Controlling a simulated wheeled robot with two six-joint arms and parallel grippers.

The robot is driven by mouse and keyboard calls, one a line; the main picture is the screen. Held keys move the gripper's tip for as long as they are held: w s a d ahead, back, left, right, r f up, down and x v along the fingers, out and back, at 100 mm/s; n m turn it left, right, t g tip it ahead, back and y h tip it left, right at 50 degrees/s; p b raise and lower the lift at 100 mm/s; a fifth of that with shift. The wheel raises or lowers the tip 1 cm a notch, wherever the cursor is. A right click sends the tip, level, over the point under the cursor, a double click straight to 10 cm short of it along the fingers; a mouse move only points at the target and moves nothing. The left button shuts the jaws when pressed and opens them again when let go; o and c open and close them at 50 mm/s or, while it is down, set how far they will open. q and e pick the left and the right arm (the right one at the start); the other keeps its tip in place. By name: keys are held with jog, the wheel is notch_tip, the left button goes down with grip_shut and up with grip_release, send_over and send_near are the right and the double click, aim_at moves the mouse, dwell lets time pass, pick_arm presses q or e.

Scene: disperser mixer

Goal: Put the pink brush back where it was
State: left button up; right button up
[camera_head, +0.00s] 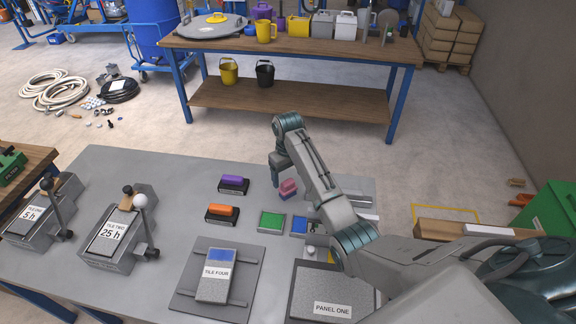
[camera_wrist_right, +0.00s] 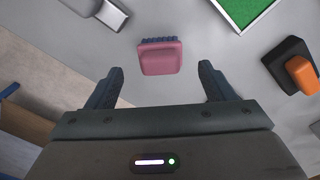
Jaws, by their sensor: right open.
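The pink brush (camera_head: 288,188) is at the back middle of the grey table in the head view, partly hidden by my right arm. In the right wrist view the brush (camera_wrist_right: 160,57) shows its pink back and a row of dark blue bristles, just beyond the fingertips. My right gripper (camera_wrist_right: 161,78) is open, with the brush ahead of the gap and nothing between the fingers. In the head view the right gripper (camera_head: 277,172) is beside the brush, on its left. My left gripper is not in view.
A purple-handled brush (camera_head: 233,184) and an orange-handled brush (camera_head: 222,212) stand on dark bases to the left. A green pad (camera_head: 272,222), the TILE FOUR block (camera_head: 214,275) and PANEL ONE (camera_head: 330,290) lie nearer. Levered clamps (camera_head: 122,235) stand at left.

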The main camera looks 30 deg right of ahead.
aim_at(288, 182)
notch_tip(288, 182, up, 6)
jog(key=shift+r, duration=0.25)
jog(key=shift+f, duration=0.1)
dwell(0.4)
